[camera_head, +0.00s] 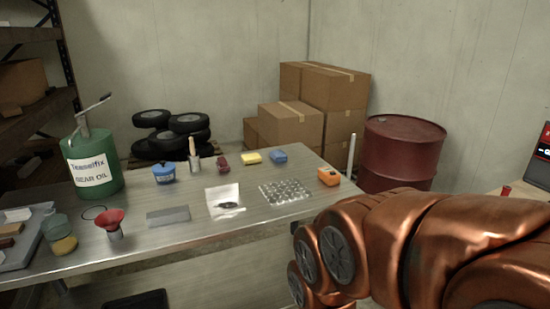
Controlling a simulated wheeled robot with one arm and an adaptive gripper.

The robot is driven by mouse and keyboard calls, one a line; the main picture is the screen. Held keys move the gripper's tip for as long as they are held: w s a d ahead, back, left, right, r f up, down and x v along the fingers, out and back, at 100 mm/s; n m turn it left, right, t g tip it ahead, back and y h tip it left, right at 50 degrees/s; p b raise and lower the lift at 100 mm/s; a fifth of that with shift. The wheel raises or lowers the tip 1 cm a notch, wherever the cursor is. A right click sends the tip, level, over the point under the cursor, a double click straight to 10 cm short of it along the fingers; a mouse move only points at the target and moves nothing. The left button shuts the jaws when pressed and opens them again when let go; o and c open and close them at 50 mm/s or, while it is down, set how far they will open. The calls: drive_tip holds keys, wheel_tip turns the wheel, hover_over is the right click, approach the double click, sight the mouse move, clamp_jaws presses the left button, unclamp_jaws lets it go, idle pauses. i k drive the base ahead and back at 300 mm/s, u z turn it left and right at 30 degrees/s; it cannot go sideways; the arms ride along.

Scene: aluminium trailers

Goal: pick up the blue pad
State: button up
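A small blue block (278,156), which looks like the blue pad, lies flat near the back right edge of the metal table. A yellow block (251,158) lies just to its left, with a small gap. Another blue item (164,173), more like a lidded container, stands farther left on the table. My copper arm fills the lower right, in front of and to the right of the table. My gripper is not visible, so I cannot tell what it holds.
The metal table (190,238) also carries a dark red item (223,165), an orange device (329,176), a tray of clear cups (285,191), a white bag (224,199) and a green oil can (92,160). A red drum (402,152) stands behind right.

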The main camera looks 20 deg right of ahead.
sight(280, 156)
drive_tip(key=z, duration=0.65)
drive_tip(key=i, duration=0.95)
drive_tip(key=u, duration=0.4)
drive_tip(key=i, duration=0.8)
drive_tip(key=u, duration=0.9)
